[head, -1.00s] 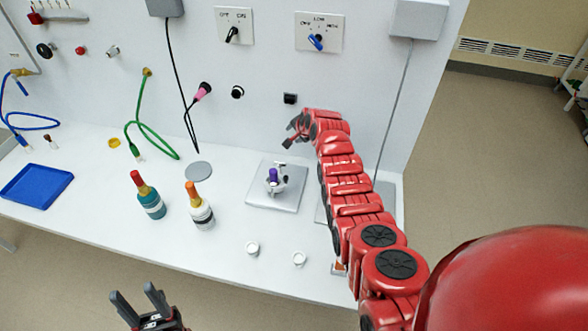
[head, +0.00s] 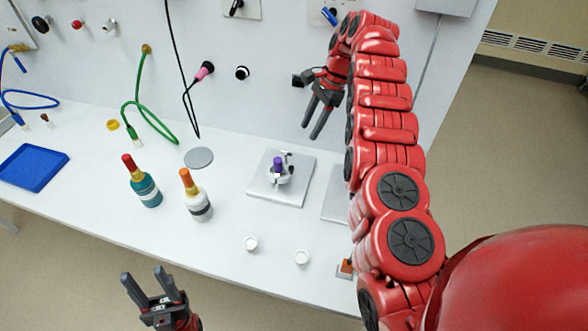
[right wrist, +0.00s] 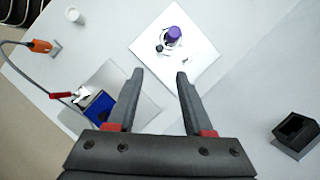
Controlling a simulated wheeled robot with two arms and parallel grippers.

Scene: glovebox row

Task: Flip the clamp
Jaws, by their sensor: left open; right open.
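In the right wrist view a red-handled metal piece (right wrist: 80,94), which looks like the clamp, sits by a blue block (right wrist: 100,107) on a grey plate (right wrist: 115,72). In the head view my right arm hides it; only part of its plate (head: 334,207) shows. My right gripper (head: 313,130) is open and empty above the bench near the back wall, fingers pointing down. In the right wrist view its fingers (right wrist: 160,74) are apart, with the clamp to their left. My left gripper (head: 144,274) is open and empty in front of the bench.
A plate (head: 262,192) carries a purple-topped fixture (head: 278,165). Two bottles (head: 143,185) (head: 196,200), white cups (head: 250,243) (head: 301,257) and a blue tray (head: 32,167) stand on the bench. An orange piece (right wrist: 40,46) with a cable lies near the clamp. A black socket (right wrist: 296,132) juts from the wall.

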